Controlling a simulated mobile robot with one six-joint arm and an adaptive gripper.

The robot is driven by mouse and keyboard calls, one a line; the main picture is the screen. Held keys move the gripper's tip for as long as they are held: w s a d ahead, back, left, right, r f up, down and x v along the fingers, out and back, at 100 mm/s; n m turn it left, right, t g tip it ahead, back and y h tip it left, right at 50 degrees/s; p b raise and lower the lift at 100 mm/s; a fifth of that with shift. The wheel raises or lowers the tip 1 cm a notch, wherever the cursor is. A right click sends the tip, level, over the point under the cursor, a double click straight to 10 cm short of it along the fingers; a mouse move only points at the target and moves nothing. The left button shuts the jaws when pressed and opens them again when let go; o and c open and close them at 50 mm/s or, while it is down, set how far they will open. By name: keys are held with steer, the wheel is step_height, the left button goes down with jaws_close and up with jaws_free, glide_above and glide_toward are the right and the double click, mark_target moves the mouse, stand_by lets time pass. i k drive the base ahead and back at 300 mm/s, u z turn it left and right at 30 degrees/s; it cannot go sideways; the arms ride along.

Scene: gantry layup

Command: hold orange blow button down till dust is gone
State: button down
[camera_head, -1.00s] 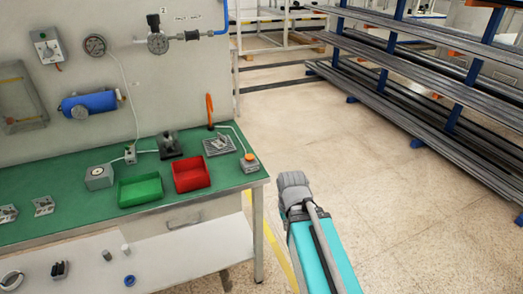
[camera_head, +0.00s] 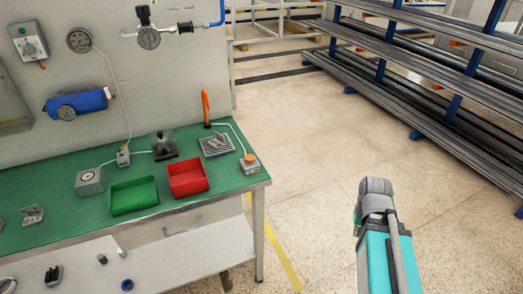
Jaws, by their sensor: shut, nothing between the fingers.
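The orange blow button (camera_head: 249,158) sits on top of a small grey box (camera_head: 250,167) at the right end of the green bench top. A grey line runs from this box toward the back of the bench. Beside it lies a grey slotted plate (camera_head: 215,145), with an upright orange curved piece (camera_head: 206,106) behind. Dust is too small to make out. My teal and grey arm is at the lower right, over the floor and apart from the bench. My gripper's fingers do not show.
A green bin (camera_head: 134,196) and a red bin (camera_head: 188,178) stand left of the button. A grey box with a round top (camera_head: 90,181) and a dark fixture (camera_head: 162,145) are further left. A rack of long bars (camera_head: 430,85) stands right. Floor between is clear.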

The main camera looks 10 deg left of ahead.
mark_target(250, 159)
steer(key=z, duration=0.5)
steer(key=k, duration=0.85)
steer(key=u, duration=1.15)
steer(key=i, duration=0.9)
